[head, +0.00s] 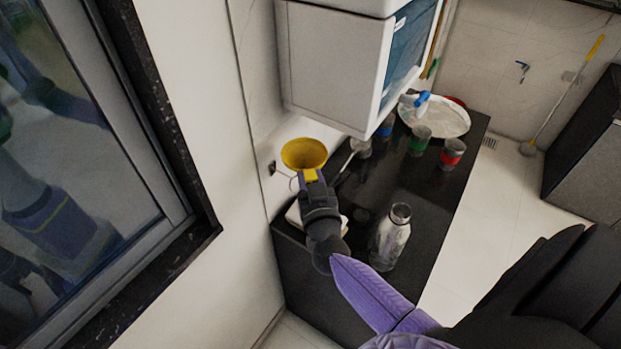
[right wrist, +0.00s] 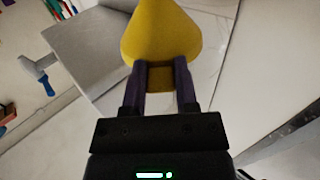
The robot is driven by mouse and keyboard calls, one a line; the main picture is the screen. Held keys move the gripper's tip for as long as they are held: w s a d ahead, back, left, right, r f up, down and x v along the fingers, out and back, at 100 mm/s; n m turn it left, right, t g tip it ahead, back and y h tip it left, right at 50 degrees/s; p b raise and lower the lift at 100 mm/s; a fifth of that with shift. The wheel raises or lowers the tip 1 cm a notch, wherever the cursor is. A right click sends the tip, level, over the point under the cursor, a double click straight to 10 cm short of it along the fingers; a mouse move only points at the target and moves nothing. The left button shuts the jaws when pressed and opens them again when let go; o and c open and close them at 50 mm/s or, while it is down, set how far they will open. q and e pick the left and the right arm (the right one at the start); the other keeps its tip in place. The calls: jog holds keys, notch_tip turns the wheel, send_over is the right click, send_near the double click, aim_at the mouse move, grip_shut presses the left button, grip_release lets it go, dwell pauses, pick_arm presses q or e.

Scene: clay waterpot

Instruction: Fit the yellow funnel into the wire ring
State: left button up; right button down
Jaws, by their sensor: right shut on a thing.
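The yellow funnel (head: 304,152) is at the wall, with its wide mouth facing up toward the head camera. My right gripper (head: 310,177) is shut on it from the near side. In the right wrist view, the two purple fingers (right wrist: 160,78) are closed on a narrow yellow part of the funnel (right wrist: 161,30). A thin wire (head: 284,172) with a dark wall mount shows just below and left of the funnel. The rest of the wire ring is hidden, so I cannot tell whether the funnel is inside it or above it. My left gripper is not in view.
A dark counter (head: 405,190) runs below, with a clear bottle (head: 391,237) near my right arm. Several banded cups (head: 452,153) and a round pale tray (head: 440,116) stand farther back. A white wall cabinet (head: 335,65) overhangs right of the funnel.

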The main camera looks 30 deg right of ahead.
notch_tip(320, 180, down, 6)
jog(key=b, duration=0.4)
jog(key=shift+r, duration=0.1)
jog(key=shift+c, duration=1.5)
grip_release()
